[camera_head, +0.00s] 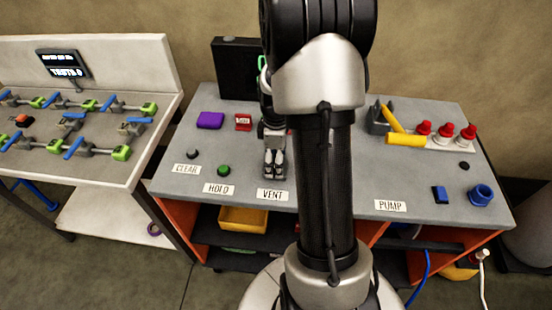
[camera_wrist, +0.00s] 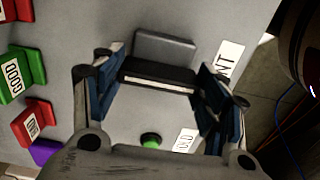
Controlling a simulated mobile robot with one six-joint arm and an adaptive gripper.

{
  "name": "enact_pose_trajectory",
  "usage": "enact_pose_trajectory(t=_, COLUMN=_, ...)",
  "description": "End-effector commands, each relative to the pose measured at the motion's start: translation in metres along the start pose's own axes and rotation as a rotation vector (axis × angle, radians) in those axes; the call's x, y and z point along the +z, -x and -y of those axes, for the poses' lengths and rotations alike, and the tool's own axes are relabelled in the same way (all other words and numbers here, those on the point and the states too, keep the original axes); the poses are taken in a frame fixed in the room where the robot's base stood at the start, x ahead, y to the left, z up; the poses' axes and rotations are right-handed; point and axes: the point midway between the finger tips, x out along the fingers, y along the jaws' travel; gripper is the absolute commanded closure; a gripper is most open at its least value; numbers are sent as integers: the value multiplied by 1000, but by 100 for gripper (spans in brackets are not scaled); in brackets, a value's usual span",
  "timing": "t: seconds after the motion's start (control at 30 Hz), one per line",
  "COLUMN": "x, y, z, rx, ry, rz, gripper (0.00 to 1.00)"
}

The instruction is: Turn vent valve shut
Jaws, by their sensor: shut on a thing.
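The vent valve shows in the wrist view as a dark bar handle (camera_wrist: 160,76) with a pale stripe, in front of a grey block (camera_wrist: 165,47). My gripper (camera_wrist: 162,72) has a finger at each end of this bar and is shut on it. The VENT label (camera_wrist: 228,60) lies just past the right finger. In the head view my gripper (camera_head: 274,172) points down at the panel right behind the VENT label (camera_head: 272,195), and it hides the valve there. The angle of the handle relative to its shut position cannot be told.
A green button (camera_head: 223,170) by the HOLD label and a dark button (camera_head: 193,153) by CLEAR sit left of my gripper.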

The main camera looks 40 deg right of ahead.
Motion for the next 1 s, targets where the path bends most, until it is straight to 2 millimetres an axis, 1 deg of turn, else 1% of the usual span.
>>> enact_pose_trajectory(t=0.17, x=0, y=0, z=0, rx=0, ry=-27, rz=0, gripper=57)
enact_pose_trajectory(t=0.37, x=0, y=1, z=0, rx=-1, ry=-124, rz=0, gripper=57)
enact_pose_trajectory(t=0.57, x=0, y=1, z=0, rx=-1, ry=-287, rz=1, gripper=57)
enact_pose_trajectory(t=1.0, x=0, y=1, z=0, rx=-1, ry=-705, rz=1, gripper=57)
